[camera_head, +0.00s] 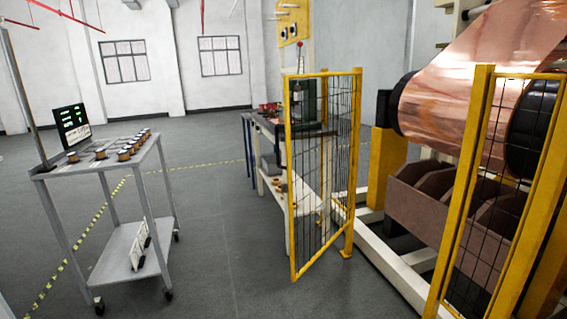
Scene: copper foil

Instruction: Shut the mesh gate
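The mesh gate (321,165) has a yellow frame with dark wire mesh and stands upright near the middle of the view. It stands open, swung out toward the left and toward me from a yellow post (353,165) on its right side. A gap lies between that post and a fixed yellow mesh panel (490,200) at the right. The copper foil roll (455,85) shows behind this gap. My gripper is not visible in this view, so its state is hidden.
A grey trolley (125,243) with a small screen (72,125) and several copper spools (124,154) stands at the left. A workbench (265,135) stands behind the gate. Grey floor is clear between trolley and gate. A pale machine base rail (395,278) runs low across the gap.

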